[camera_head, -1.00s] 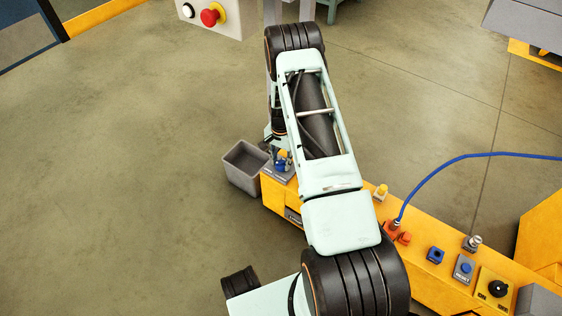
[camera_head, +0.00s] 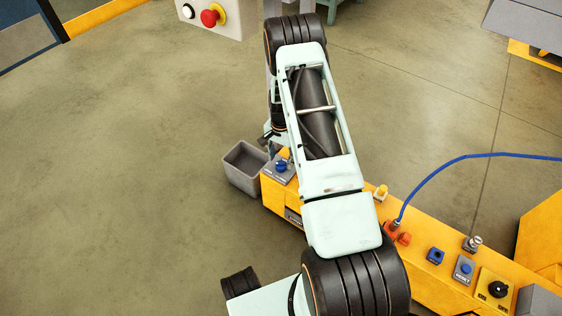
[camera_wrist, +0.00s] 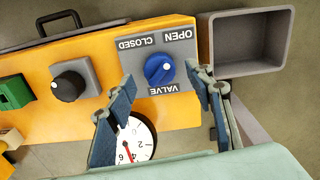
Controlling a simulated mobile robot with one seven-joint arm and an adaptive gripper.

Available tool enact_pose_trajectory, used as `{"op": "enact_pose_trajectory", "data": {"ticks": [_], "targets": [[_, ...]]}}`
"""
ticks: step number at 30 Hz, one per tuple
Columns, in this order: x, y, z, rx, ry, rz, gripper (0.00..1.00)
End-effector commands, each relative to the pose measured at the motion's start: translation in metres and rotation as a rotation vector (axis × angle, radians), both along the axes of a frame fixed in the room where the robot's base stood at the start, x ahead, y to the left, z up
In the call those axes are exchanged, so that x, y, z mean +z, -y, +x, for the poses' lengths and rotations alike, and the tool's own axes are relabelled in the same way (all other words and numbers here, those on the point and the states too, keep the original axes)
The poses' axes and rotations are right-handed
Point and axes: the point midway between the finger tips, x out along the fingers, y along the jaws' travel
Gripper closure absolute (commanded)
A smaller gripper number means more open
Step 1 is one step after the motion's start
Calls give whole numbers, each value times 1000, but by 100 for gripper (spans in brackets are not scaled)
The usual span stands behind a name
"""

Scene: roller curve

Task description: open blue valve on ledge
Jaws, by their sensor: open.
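The blue valve knob (camera_wrist: 159,70) sits on a grey plate labelled CLOSED, OPEN and VALVE, upside down in the wrist view. The knob's white mark is at its upper right, towards the OPEN label. In the head view the blue valve (camera_head: 281,166) shows at the left end of the yellow ledge (camera_head: 335,205). My gripper (camera_wrist: 160,77) is open and empty, with one finger to each side of the knob in the picture and the knob's face uncovered. In the head view my gripper is mostly hidden behind my arm.
An empty grey bin (camera_wrist: 246,40) stands beside the ledge end; it also shows in the head view (camera_head: 244,166). A white gauge (camera_wrist: 134,140) is partly hidden by a finger. A black knob (camera_wrist: 74,79) and a blue hose (camera_head: 445,164) are nearby. Floor to the left is clear.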

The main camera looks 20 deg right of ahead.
Motion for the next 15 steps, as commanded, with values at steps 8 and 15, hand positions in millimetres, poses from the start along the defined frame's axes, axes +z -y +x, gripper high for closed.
{"op": "enact_pose_trajectory", "data": {"ticks": [8,15], "targets": [[58,0,1,1,3,-1,52],[91,0,0,0,1,-1,52]]}}
